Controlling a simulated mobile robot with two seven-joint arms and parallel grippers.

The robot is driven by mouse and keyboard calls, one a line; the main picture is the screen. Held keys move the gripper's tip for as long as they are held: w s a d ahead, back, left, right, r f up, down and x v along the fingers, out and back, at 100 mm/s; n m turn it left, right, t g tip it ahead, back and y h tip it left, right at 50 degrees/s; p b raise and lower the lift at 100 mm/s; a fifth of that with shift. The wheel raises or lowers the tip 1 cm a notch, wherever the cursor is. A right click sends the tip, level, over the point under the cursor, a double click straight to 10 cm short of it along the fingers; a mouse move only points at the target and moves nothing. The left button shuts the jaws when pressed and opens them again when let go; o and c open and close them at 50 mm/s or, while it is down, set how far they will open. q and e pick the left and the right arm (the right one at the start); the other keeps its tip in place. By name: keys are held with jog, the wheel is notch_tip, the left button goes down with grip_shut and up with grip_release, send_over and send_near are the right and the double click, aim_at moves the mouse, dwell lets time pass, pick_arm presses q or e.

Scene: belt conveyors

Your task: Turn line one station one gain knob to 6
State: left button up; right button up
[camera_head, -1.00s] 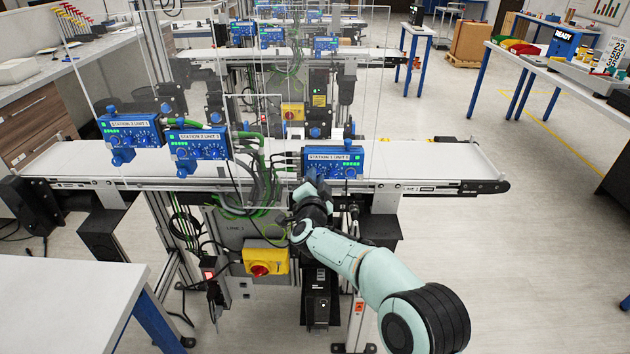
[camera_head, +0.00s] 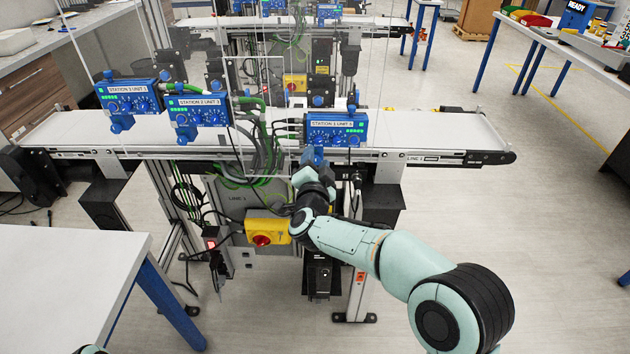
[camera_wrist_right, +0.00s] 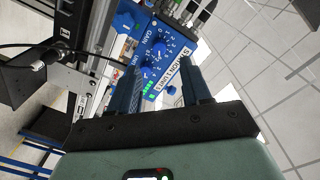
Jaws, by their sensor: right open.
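The blue station 1 unit (camera_head: 336,131) is mounted on the front edge of the near conveyor in the head view. My right gripper (camera_head: 316,155) is just below and in front of its left part. In the right wrist view my open gripper (camera_wrist_right: 162,68) has its two dark fingers apart, with the unit's panel beyond and between them. A blue knob (camera_wrist_right: 158,50) by the GAIN lettering shows near the gap between the fingertips. The dial has printed numbers, but the pointer setting is too small to read. I cannot tell whether the fingers touch the panel. My left gripper is not in view.
Two more blue units (camera_head: 198,115) sit to the left on the same conveyor (camera_head: 430,135). Green and black cables hang beside the station 1 unit. A yellow box with a red knob (camera_head: 263,239) is below. A white table (camera_head: 70,270) stands at lower left.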

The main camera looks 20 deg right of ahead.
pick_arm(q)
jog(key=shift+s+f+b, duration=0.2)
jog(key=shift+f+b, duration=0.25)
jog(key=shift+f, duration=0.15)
pick_arm(e)
jog(key=v, duration=0.6)
jog(key=shift+s, duration=0.35)
